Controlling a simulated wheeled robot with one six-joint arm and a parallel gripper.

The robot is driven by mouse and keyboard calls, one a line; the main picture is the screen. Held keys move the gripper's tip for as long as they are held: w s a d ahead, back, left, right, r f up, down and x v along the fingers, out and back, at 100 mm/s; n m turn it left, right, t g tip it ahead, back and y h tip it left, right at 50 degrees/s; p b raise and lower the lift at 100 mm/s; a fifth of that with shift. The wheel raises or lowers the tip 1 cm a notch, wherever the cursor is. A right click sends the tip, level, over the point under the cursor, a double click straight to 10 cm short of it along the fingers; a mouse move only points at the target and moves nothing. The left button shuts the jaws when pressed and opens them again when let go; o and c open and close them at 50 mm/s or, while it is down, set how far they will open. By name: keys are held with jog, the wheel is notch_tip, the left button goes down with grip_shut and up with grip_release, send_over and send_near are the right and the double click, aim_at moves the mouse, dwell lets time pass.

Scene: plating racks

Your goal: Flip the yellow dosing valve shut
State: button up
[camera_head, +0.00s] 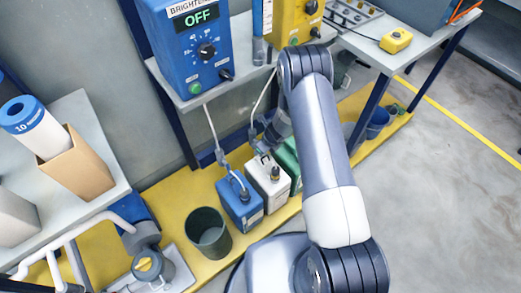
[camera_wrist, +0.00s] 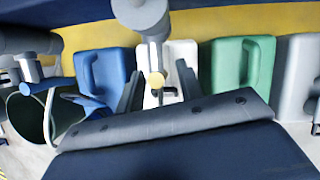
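My gripper (camera_wrist: 158,88) shows in the wrist view with its two dark fingers apart. In the head view my gripper (camera_head: 263,152) is above the white canister (camera_head: 268,180), and the valve there is mostly hidden by my arm.
Blue (camera_head: 240,203) and green (camera_head: 287,160) canisters stand beside the white one on the yellow floor strip. A dark bucket (camera_head: 208,232) is to their left. The blue control box (camera_head: 190,50), reading OFF, and a yellow box (camera_head: 293,20) stand on the bench above.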

jog(key=shift+x, duration=0.8)
grip_shut()
